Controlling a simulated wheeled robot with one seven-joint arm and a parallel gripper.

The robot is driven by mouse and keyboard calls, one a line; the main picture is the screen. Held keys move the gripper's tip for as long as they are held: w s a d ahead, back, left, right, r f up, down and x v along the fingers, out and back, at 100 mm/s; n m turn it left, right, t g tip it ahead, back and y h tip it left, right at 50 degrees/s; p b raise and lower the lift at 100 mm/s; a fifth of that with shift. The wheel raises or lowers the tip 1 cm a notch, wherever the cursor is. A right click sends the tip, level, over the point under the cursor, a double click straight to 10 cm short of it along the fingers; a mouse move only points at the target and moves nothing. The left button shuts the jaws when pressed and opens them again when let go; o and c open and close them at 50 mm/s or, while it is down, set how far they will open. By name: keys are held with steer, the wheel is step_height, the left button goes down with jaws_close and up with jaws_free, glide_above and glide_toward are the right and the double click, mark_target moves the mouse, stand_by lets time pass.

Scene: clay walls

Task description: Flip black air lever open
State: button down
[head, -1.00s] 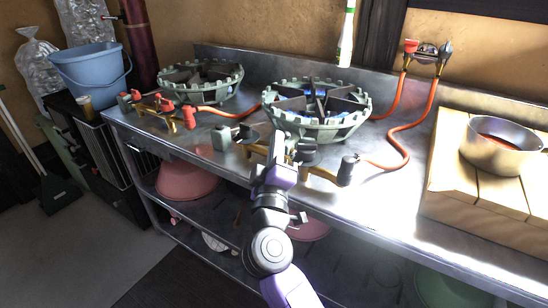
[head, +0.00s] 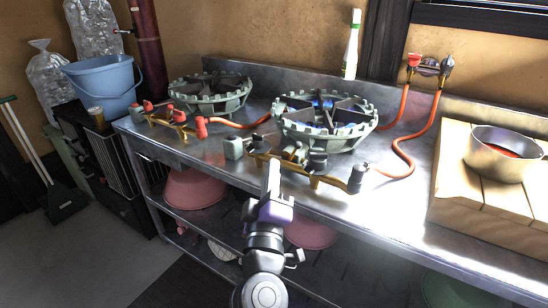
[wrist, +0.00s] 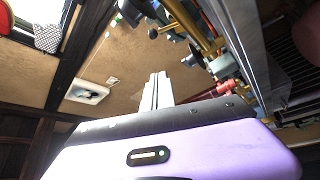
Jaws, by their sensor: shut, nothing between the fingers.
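The nearer green burner (head: 325,122) stands on the steel counter with blue showing inside it. Its brass valve pipe (head: 290,171) runs along the front and carries several dark fittings. These include a black piece (head: 262,144), a dark round knob (head: 317,161) and a dark cylinder (head: 357,178) at the right end. I cannot tell which is the black air lever or how it is set. My gripper (head: 273,168) is shut and empty, fingers pointing up, at the counter's front edge just in front of the pipe. Its shut fingers also show in the wrist view (wrist: 156,90).
A second burner (head: 210,97) with red knobs stands at the left. Orange hoses (head: 408,150) lie on the counter (head: 400,205). A metal pan (head: 503,153) sits on a wooden box (head: 465,185) at the right. Pink bowls (head: 195,188) are on the shelf below.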

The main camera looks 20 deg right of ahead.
steer(key=v, duration=0.3)
steer(key=shift+s, duration=0.25)
